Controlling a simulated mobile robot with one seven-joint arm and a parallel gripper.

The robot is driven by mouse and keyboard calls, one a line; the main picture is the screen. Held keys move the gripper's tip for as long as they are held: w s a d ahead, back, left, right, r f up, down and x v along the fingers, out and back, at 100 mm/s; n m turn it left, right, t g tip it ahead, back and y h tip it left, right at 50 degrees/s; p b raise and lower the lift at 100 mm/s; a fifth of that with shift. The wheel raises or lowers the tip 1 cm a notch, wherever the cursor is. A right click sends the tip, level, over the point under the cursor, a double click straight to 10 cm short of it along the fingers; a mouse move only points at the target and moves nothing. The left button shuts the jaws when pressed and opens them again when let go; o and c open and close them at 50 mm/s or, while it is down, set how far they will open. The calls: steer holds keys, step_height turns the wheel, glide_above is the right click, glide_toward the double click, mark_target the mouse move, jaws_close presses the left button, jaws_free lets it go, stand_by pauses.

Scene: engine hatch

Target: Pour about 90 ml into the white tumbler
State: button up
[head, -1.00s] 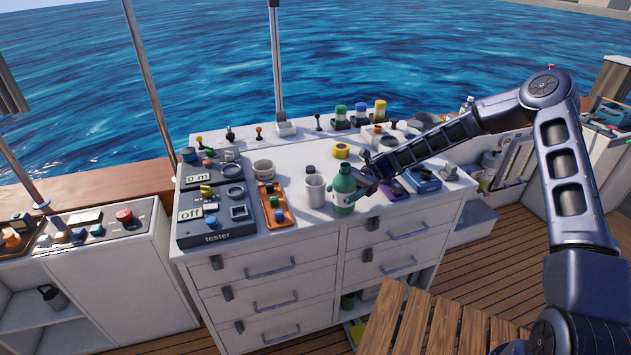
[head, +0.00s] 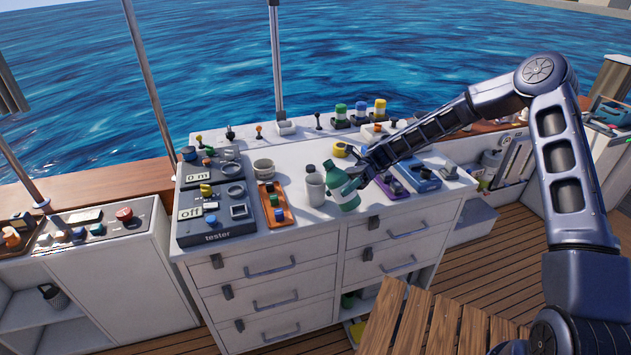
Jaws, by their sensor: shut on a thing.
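The white tumbler (head: 315,191) stands upright on the white cabinet top near its front edge. A green bottle (head: 341,188) with a pale label is just right of it, tilted with its top leaning left toward the tumbler's rim. My gripper (head: 353,179) comes in from the right and is shut on the green bottle. I cannot tell whether the bottle's mouth is over the tumbler or whether any liquid flows. The tumbler's contents are hidden. A dark cap-like thing (head: 310,168) shows just behind the tumbler.
An orange tray (head: 286,219) with small coloured parts and the tester panel (head: 218,238) lie left of the tumbler. A pale bowl (head: 263,167) is behind the tray.

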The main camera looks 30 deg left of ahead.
mark_target(348, 183)
steer(key=shift+d+r+m+h, duration=0.15)
steer(key=shift+r+m+h, duration=0.15)
steer(key=shift+r+m, duration=0.5)
steer(key=shift+d+f+m+h, duration=0.15)
steer(key=shift+d+f+m, duration=0.05)
steer(key=shift+f+m, duration=0.25)
steer(key=shift+d+f+m+h, duration=0.15)
steer(key=shift+f+m, duration=0.2)
steer(key=shift+f, duration=0.15)
steer(key=shift+d+m+t+h, duration=0.3)
steer(key=shift+m, duration=0.4)
steer(key=shift+d+r+m+h, duration=0.15)
steer(key=shift+r+m+h, duration=0.15)
steer(key=shift+r+m, duration=0.4)
steer(key=shift+a+r+m, duration=0.25)
steer(key=shift+r+m, duration=0.15)
steer(key=shift+r, duration=0.15)
steer(key=shift+a+r+h+p, duration=0.1)
steer(key=shift+r+h+p, duration=0.15)
steer(key=shift+h+p, duration=0.05)
steer(key=shift+r+m, duration=0.3)
steer(key=shift+m, duration=0.2)
steer(key=shift+r, duration=0.15)
steer(key=shift+d+r+p, duration=0.1)
steer(key=shift+d+p, duration=0.25)
steer(key=shift+d, duration=0.15)
